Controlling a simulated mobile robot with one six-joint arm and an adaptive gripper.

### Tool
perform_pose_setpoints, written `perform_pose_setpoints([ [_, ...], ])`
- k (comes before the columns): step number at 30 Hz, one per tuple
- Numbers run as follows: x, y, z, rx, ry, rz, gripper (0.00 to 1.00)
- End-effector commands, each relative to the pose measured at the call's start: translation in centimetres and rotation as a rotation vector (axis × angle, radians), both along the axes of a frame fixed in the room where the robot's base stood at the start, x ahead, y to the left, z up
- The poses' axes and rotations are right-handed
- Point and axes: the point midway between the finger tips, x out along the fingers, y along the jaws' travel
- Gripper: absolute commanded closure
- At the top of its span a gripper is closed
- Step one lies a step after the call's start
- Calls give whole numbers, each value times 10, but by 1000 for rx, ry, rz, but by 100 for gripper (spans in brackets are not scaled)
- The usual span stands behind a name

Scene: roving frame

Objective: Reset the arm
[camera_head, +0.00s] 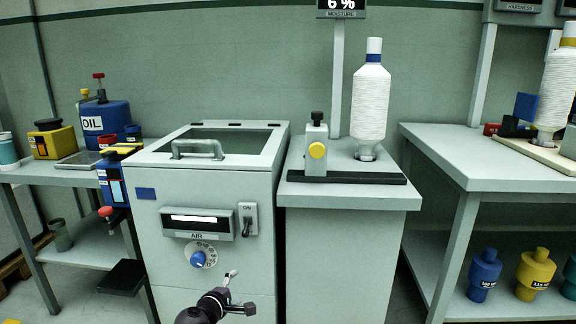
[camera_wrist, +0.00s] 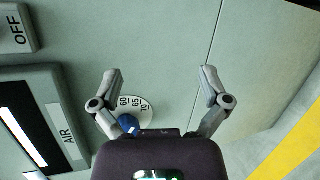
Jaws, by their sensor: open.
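My gripper (camera_head: 240,291) is in front of the grey cabinet (camera_head: 262,262), low in the head view. Its two fingers are spread apart with nothing between them. In the wrist view my gripper (camera_wrist: 158,76) is also open and empty, facing the cabinet's front panel. A blue dial (camera_head: 198,258) with a numbered white ring sits above and left of it in the head view. In the wrist view the dial (camera_wrist: 128,122) is partly hidden behind the left finger. The gripper appears apart from the panel, but the exact gap is unclear.
The cabinet front carries an AIR display (camera_head: 196,220) and an ON-labelled switch (camera_head: 246,219). A white yarn cone (camera_head: 370,105) stands on the pedestal to the right. A side table (camera_head: 60,174) with an oil can (camera_head: 102,122) is left. A workbench (camera_head: 462,150) is right.

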Motion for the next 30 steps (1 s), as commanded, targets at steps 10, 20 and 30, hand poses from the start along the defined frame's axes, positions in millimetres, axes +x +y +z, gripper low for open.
perform_pose_setpoints([
  [10,8,-111,-18,271,177,-302,4],
  [20,-9,-195,-34,533,326,-584,4],
  [30,-40,-258,-40,811,466,-866,4],
])
